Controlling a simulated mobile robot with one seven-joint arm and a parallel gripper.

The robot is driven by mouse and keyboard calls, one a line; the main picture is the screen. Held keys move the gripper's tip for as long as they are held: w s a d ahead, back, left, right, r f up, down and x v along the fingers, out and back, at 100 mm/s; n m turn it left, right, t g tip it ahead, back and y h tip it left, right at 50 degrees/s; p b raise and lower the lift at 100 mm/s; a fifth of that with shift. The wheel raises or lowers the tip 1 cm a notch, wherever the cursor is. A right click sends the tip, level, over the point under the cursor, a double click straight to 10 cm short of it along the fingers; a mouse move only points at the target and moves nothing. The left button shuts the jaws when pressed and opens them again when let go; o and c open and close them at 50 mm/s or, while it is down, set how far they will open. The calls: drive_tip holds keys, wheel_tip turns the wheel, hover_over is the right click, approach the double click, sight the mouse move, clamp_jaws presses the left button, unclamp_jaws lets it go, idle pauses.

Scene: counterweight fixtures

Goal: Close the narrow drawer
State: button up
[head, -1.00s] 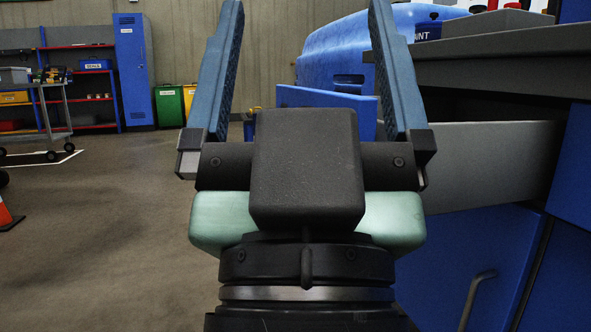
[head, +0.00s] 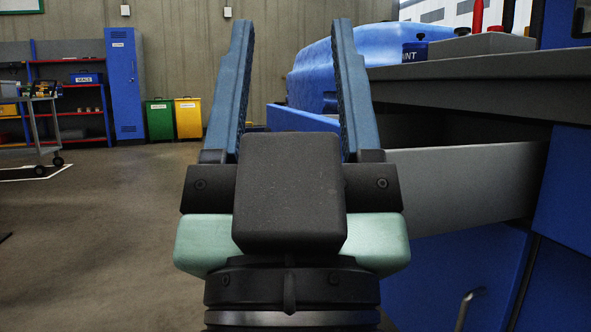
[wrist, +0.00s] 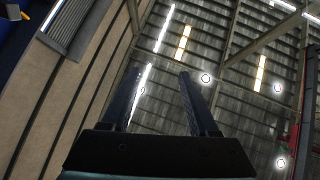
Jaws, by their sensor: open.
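The narrow drawer (head: 461,187) stands pulled out of the workbench on the right in the head view. My gripper (head: 290,90) is open and empty, with both blue fingers pointing up and forward. The right finger covers part of the drawer's front end. I cannot tell whether it touches the drawer. In the wrist view my gripper (wrist: 155,95) is open against the ceiling, and no drawer shows there.
The grey worktop (head: 470,85) overhangs the drawer, with a blue cabinet (head: 465,265) and a handle below. A large blue rounded object (head: 345,65) lies beyond. Green (head: 160,119) and yellow (head: 188,118) bins, a blue locker (head: 123,85) and a cart (head: 30,125) stand far left.

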wheel_tip(320, 180, up, 12)
drive_tip(key=p, duration=1)
clamp_jaws()
wheel_tip(320, 180, up, 13)
drive_tip(key=w+g+p, duration=0.1)
drive_tip(key=w+p, duration=0.1)
drive_tip(key=p, duration=1.4)
drive_tip(key=w+g+h+p, duration=0.2)
drive_tip(key=w+p, duration=0.3)
drive_tip(key=w+a+f+n+g+h+p, duration=0.1)
drive_tip(key=w+a+f+g+p, duration=0.15)
drive_tip(key=f, duration=0.55)
drive_tip(key=w+a+f+n+g+h+p, duration=0.1)
drive_tip(key=w+f+g+p, duration=0.15)
drive_tip(key=f, duration=0.45)
drive_tip(key=w+a+f+n+g+h+p, duration=0.1)
drive_tip(key=w+f+g+p, duration=0.2)
drive_tip(key=f, duration=0.5)
drive_tip(key=s+a+f+n+h+p, duration=0.1)
drive_tip(key=s+f+n+h+p, duration=0.1)
drive_tip(key=s+f+n, duration=0.35)
drive_tip(key=s+a+f+n+h+p, duration=0.25)
drive_tip(key=s+f, duration=0.45)
drive_tip(key=f, duration=0.4)
drive_tip(key=w+d, duration=0.9)
drive_tip(key=w, duration=0.1)
drive_tip(key=shift+d+r+n+g, duration=0.2)
drive_tip(key=shift+d+n+g, duration=0.2)
